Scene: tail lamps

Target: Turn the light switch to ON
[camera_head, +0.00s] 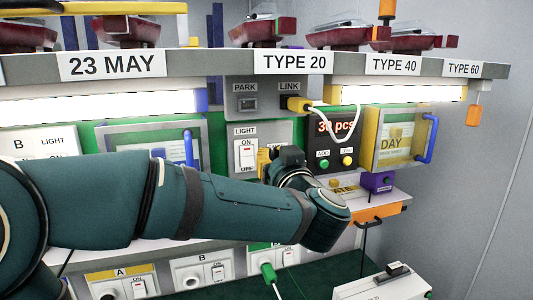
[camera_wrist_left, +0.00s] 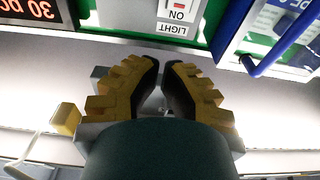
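The light switch (camera_head: 246,156) is a white rocker on a grey panel, labelled LIGHT, with ON above it and OFF below. It also shows, upside down and cut by the top edge, in the left wrist view (camera_wrist_left: 180,8). I cannot tell which way the rocker is tilted. My left gripper (camera_head: 266,160) is just right of the switch in the head view, partly hidden by its own wrist. In the left wrist view its yellow-and-black fingers (camera_wrist_left: 161,66) are together at the tips with nothing between them, apart from the switch. My right gripper is not in view.
A PARK/LINK panel (camera_head: 258,98) with a yellow plug and white cable is above the switch. A black counter display (camera_head: 335,140) and a blue-handled yellow box (camera_head: 400,140) stand to the right. Another blue-handled box (camera_head: 150,137) is left. A shelf edge (camera_head: 210,66) runs overhead.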

